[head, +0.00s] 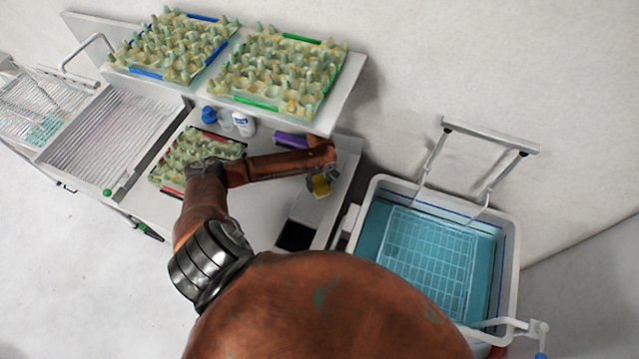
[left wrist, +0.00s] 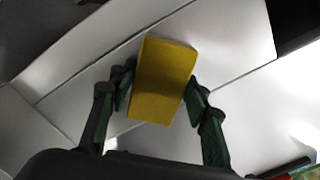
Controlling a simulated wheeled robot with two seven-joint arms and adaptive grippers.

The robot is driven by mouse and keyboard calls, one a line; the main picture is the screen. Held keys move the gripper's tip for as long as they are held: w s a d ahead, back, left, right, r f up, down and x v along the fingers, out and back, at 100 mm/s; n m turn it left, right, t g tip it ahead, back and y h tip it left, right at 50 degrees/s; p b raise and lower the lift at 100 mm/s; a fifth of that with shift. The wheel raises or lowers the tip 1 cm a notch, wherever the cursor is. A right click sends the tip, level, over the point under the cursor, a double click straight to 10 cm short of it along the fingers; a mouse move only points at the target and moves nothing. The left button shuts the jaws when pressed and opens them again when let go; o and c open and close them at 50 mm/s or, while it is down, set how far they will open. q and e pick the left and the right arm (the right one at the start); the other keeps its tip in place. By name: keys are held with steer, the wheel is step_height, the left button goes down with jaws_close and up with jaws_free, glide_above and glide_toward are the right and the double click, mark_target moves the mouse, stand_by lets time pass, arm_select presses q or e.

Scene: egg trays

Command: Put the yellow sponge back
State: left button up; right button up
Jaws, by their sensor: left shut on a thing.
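The yellow sponge (left wrist: 163,80) is a rectangular block. It sits between the fingers of my left gripper (left wrist: 160,95), which is shut on it. In the head view the sponge (head: 320,186) shows small below the left gripper (head: 318,178), over the right part of the white bench. White surface lies around the sponge in the wrist view; I cannot tell whether the sponge touches it. My right gripper is not in view.
A purple object (head: 291,140) lies on the bench behind the left arm, near white bottles (head: 243,125). A red-marked egg tray (head: 172,190) is at left. Two egg trays stand on the upper shelf (head: 340,97). A dark opening (head: 294,236) is in front. A blue water basin (head: 511,275) stands right.

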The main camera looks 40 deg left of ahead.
mark_target(320, 184)
arm_select(q)
steer(key=shift+f, duration=0.35)
steer(key=shift+f, duration=0.1)
steer(key=o, duration=1.1)
steer(key=shift+o, duration=0.2)
step_height(320, 184, up, 8)
steer(key=shift+w+f+b, duration=0.1)
steer(key=shift+f+b, duration=0.05)
steer(key=shift+b, duration=0.2)
steer(key=shift+d, duration=0.1)
